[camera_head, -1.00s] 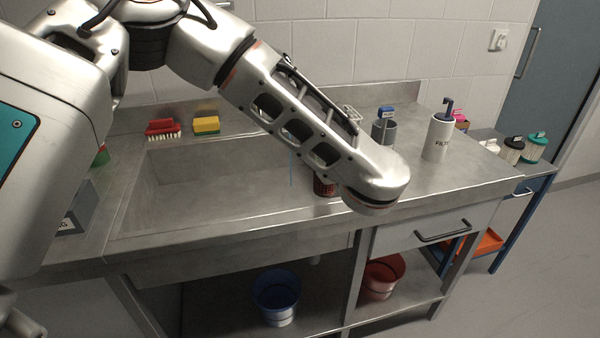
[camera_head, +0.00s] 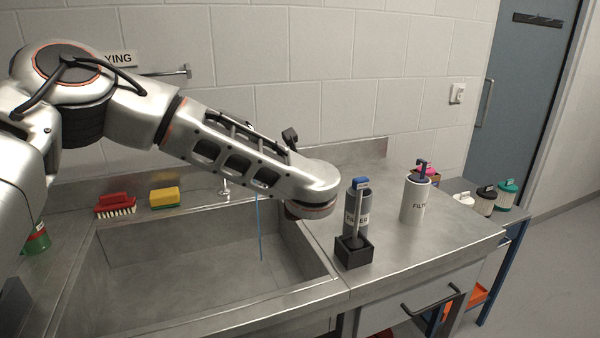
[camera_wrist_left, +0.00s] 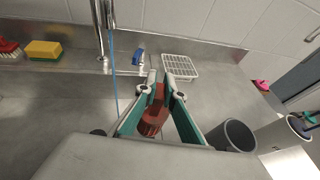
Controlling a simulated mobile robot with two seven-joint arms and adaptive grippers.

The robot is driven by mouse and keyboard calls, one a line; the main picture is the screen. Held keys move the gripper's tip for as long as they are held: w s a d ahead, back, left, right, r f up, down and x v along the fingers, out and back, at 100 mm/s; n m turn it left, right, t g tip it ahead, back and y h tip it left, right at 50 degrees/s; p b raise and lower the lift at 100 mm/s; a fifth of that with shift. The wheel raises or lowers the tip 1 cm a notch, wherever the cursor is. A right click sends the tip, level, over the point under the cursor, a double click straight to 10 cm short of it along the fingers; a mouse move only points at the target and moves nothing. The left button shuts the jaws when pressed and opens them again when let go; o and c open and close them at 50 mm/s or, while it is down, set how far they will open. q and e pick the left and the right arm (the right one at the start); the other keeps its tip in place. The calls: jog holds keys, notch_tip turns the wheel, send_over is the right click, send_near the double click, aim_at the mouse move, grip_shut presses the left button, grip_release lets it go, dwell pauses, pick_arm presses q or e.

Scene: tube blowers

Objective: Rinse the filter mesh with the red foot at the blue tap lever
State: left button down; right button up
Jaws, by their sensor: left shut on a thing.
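My left gripper (camera_wrist_left: 160,82) shows in the left wrist view, its teal fingers shut on a dull red piece (camera_wrist_left: 153,112). This looks like the red foot of the filter mesh; the mesh itself cannot be made out. The blue tap lever (camera_wrist_left: 138,57) lies just beyond the fingertips, apart from them. Left of it stands the metal tap (camera_wrist_left: 98,30). A thin blue water stream (camera_wrist_left: 114,78) runs to the left of the fingers, and falls into the sink in the head view (camera_head: 260,228). My forearm hides the left gripper in the head view. My right gripper is not in view.
A white rack (camera_wrist_left: 180,67) lies behind. A red brush (camera_head: 115,203) and yellow sponge (camera_head: 164,197) sit behind the sink (camera_head: 150,262).

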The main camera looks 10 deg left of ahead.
pick_arm(q)
jog(key=w+a+f+b, duration=0.2)
jog(key=a, duration=0.9)
jog(key=shift+w, duration=0.2)
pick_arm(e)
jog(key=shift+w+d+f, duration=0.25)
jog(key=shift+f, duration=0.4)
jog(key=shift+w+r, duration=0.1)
